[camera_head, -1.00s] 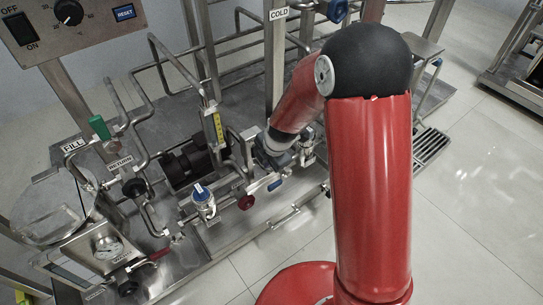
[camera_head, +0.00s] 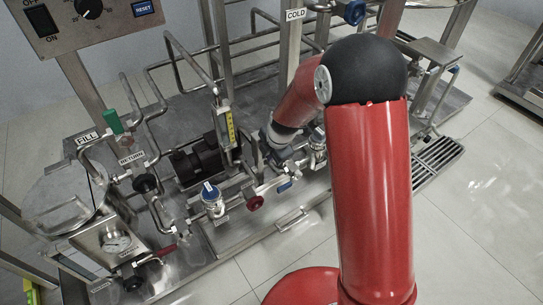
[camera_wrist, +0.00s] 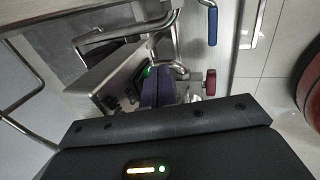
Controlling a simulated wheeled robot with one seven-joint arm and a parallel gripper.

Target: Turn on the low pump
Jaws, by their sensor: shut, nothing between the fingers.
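A black pump (camera_head: 195,160) lies low on the skid's metal base, left of my gripper in the head view. My gripper (camera_wrist: 157,82) shows in the wrist view as dark, purplish fingers, closed together with nothing held. Its tips are close to a small dark box with a green glow (camera_wrist: 148,72); I cannot tell whether they touch it. In the head view the gripper end (camera_head: 272,150) is low among the pipes right of the pump, its tips hidden. I cannot tell for sure which part is the low pump's switch.
Pipes crowd the area; the tiled floor (camera_head: 460,230) at right is clear.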

